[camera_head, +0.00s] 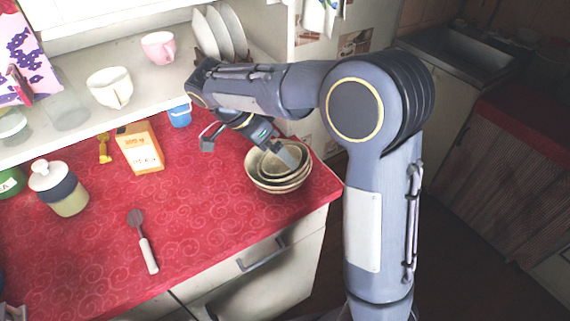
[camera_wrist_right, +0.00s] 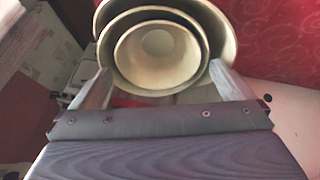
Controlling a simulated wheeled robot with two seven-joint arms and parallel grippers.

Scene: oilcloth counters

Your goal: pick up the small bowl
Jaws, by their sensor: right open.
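The small bowl (camera_head: 281,163) is pale cream and sits innermost in a nested stack of bowls near the counter's right edge. In the right wrist view, the small bowl (camera_wrist_right: 157,52) lies inside a medium bowl (camera_wrist_right: 197,28) and a large bowl (camera_wrist_right: 229,42). My right gripper (camera_head: 282,152) is over the stack and partly covers it. In the right wrist view, the right gripper (camera_wrist_right: 163,84) is open, its fingers apart on either side of the stack's near part. I cannot tell whether they touch a bowl. My left gripper is not in view.
A red patterned counter (camera_head: 205,215) holds a spatula (camera_head: 143,241), a lidded jar (camera_head: 60,187), an orange box (camera_head: 140,148) and a blue cup (camera_head: 180,115). A shelf behind carries mugs and upright plates (camera_head: 222,33). The counter left of the bowls is clear.

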